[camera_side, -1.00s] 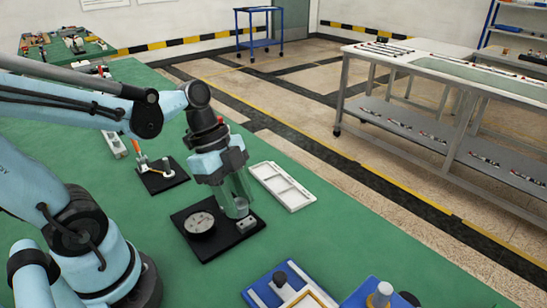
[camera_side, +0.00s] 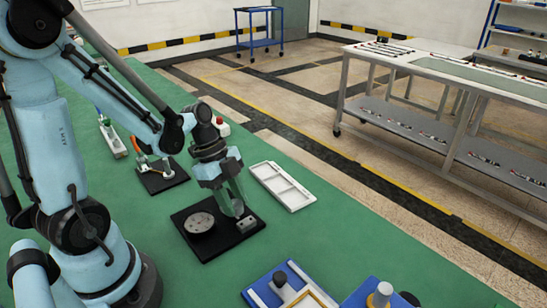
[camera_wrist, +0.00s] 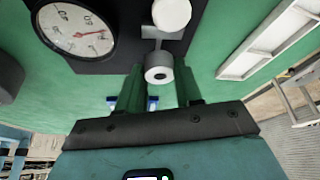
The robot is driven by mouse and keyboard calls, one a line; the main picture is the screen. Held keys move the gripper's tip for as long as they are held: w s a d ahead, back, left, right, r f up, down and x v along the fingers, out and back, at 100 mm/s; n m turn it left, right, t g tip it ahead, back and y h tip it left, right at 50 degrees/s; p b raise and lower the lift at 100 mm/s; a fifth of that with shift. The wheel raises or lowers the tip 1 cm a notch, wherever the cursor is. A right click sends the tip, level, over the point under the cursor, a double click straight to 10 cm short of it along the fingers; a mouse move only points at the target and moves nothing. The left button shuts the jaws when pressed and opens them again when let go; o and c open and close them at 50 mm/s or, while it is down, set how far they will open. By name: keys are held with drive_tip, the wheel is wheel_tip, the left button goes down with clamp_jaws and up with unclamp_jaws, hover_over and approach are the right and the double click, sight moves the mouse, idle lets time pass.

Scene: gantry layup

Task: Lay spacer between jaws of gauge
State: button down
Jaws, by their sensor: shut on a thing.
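The gauge is a black base (camera_side: 190,252) with a round dial (camera_side: 199,222) and a small grey block (camera_side: 246,224) at its right. My gripper (camera_side: 232,205) leans over the right part of the base. In the wrist view my gripper (camera_wrist: 159,78) is shut on the spacer, a short grey cylinder (camera_wrist: 159,70) with a hole in its end. The dial (camera_wrist: 78,30) lies to its upper left. A pale round piece (camera_wrist: 171,14) and a light block are just beyond the spacer; whether they touch it I cannot tell. Fingers partly hide the spacer in the side view.
A white divided tray (camera_side: 283,186) lies just right of the gauge. A black-based clamp fixture (camera_side: 162,178) stands behind it. Blue fixtures (camera_side: 290,284) are at the front. The green table between the gauge and the blue fixtures is clear.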

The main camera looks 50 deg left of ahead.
drive_tip(key=shift+f, duration=0.7)
drive_tip(key=shift+f, duration=0.1)
drive_tip(key=c, duration=0.8)
unclamp_jaws()
drive_tip(key=shift+o, duration=0.2)
drive_tip(key=v, duration=1.2)
drive_tip(key=n+t+y, duration=0.4)
drive_tip(key=n, duration=0.8)
hover_over(241, 206)
drive_tip(key=shift+w+d+r+n+t, duration=0.15)
drive_tip(key=shift+d+r+n+t, duration=0.2)
drive_tip(key=shift+n, duration=0.3)
drive_tip(key=shift+w+d+r+n+t, duration=0.1)
drive_tip(key=shift+d+r+n+t, duration=0.1)
drive_tip(key=shift+d+n+t, duration=0.3)
